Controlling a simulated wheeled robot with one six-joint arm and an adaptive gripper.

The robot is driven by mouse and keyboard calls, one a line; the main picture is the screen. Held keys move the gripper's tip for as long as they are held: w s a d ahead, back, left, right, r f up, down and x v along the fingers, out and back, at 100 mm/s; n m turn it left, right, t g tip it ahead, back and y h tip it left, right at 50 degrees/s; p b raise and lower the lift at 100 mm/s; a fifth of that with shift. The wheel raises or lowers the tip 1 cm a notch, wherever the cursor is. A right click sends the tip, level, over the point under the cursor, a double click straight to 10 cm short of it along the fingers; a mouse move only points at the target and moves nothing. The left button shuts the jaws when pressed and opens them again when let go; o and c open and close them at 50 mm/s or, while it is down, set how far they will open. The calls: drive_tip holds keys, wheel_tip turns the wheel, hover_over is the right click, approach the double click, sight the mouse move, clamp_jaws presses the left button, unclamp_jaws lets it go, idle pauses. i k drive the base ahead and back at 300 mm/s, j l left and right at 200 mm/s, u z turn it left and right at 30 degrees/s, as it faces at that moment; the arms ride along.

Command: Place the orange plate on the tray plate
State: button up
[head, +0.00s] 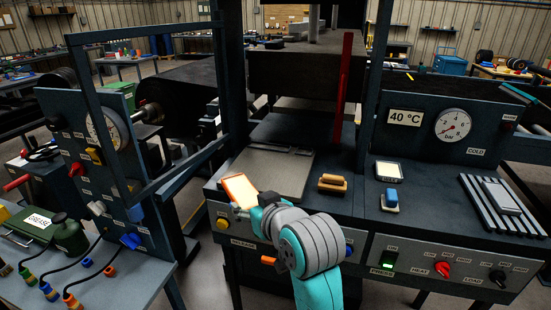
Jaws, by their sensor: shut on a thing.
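The orange plate (240,190), a small slab with an orange rim and a pale face, is tilted at the front left corner of the tray plate. The tray plate (285,172) is a flat grey sheet on the press bench, with a low bar along its back. My gripper (256,207) is shut on the orange plate's near right end. The plate overlaps the tray plate's front edge in view; I cannot tell whether they touch. My wrist hides part of the bench front and the fingertips are hard to see.
A wooden-handled brush (332,183) lies right of the tray plate. A blue-handled block (391,199) and a pale-faced box (389,171) are farther right, before the gauge panel (450,130). A blue frame post (225,80) and red upright bar (344,85) flank the space above the tray.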

sight(274, 174)
drive_tip(key=i+l, duration=0.2)
drive_tip(key=i, duration=0.2)
drive_tip(key=i+l, duration=0.25)
drive_tip(key=i, duration=0.15)
